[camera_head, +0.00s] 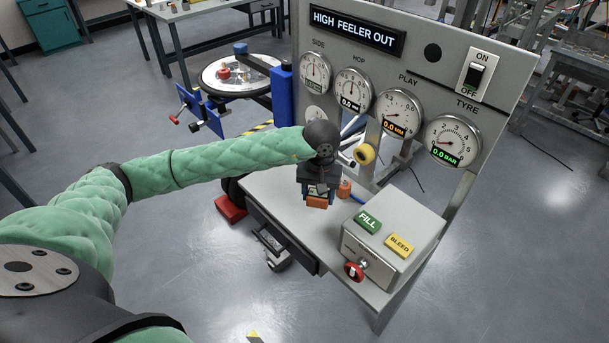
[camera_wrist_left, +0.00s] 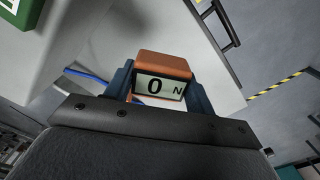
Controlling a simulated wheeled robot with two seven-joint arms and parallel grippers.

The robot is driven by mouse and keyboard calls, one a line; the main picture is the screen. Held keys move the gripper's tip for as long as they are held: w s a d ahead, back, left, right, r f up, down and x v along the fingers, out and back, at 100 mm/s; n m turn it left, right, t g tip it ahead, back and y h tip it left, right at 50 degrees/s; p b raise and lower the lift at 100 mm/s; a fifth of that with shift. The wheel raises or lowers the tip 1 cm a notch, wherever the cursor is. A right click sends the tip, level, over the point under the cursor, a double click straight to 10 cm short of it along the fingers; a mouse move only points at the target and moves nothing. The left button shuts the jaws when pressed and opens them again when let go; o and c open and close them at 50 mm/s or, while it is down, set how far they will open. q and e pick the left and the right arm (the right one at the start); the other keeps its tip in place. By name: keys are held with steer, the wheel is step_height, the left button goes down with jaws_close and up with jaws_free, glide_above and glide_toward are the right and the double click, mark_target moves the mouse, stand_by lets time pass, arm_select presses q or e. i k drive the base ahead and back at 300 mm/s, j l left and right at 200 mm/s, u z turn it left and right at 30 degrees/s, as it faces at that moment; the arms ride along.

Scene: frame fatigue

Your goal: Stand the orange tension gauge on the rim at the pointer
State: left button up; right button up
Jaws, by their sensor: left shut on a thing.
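The orange tension gauge (camera_head: 317,202) is between the fingers of my left gripper (camera_head: 318,193), above the grey bench top. In the left wrist view the gauge (camera_wrist_left: 163,64) shows its orange top and a display reading 0 N. The dark blue fingers of my left gripper (camera_wrist_left: 158,88) are shut on its two sides. I cannot make out the rim or the pointer for certain; the panel and my left arm hide part of the area behind. My right gripper is not in view.
A grey panel (camera_head: 432,55) with several dials stands behind the bench. A box with a green FILL button (camera_head: 367,222) and a yellow BLEED button (camera_head: 399,245) is right of my left gripper.

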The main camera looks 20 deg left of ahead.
mark_target(208, 79)
steer(key=j+z, duration=0.25)
steer(key=j, duration=1.15)
